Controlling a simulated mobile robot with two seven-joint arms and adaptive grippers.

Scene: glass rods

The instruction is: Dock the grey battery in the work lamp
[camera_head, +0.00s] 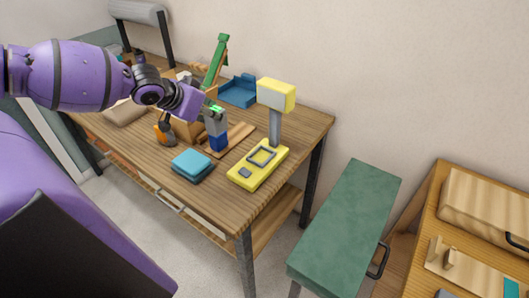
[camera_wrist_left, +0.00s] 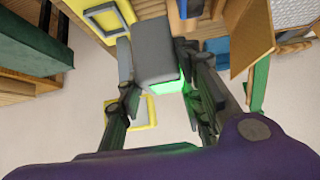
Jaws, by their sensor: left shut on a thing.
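My left gripper (camera_head: 213,112) reaches in from the left and is shut on the grey battery (camera_head: 215,126), held upright over the table. The grey battery also shows in the left wrist view (camera_wrist_left: 158,55) between the fingers, with a green glow at its near end. A blue block (camera_head: 218,144) shows directly below it in the head view; I cannot tell whether they touch. The yellow work lamp (camera_head: 247,175) stands to the right, with a dark rectangular frame on its base, a grey post and a yellow head. My right gripper is not in view.
Teal stacked blocks (camera_head: 192,162) lie at the table's front edge, left of the lamp. A blue tray (camera_head: 238,92) and a green stand (camera_head: 217,62) are behind. An orange and black tool (camera_head: 165,133) stands left. A green bench (camera_head: 348,220) is beyond the table's right end.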

